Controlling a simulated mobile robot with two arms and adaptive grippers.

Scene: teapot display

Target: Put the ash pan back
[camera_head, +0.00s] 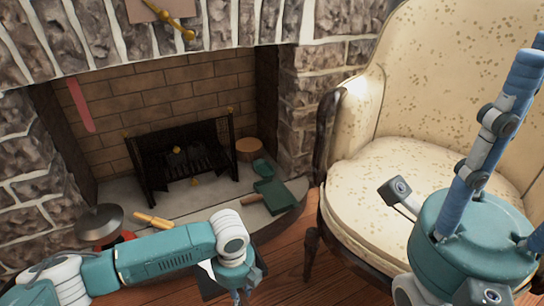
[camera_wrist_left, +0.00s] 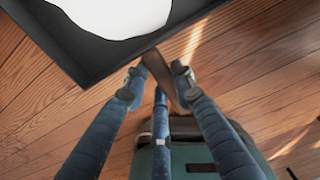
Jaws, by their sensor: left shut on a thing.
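The ash pan (camera_wrist_left: 85,62) is a dark, straight-edged tray with a white patch inside, in the upper left of the left wrist view. Its brown handle (camera_wrist_left: 160,72) lies between the fingers of my left gripper (camera_wrist_left: 155,80), which is shut on it above the wooden floor.
The fireplace has a black grate with a screen (camera_head: 180,160). On its stone hearth are a log (camera_head: 250,150), a green dustpan (camera_head: 274,192), a yellow-handled item (camera_head: 153,220) and a silver round object (camera_head: 100,222). A cream armchair (camera_head: 350,200) stands right. Wooden floor (camera_head: 290,250) lies between.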

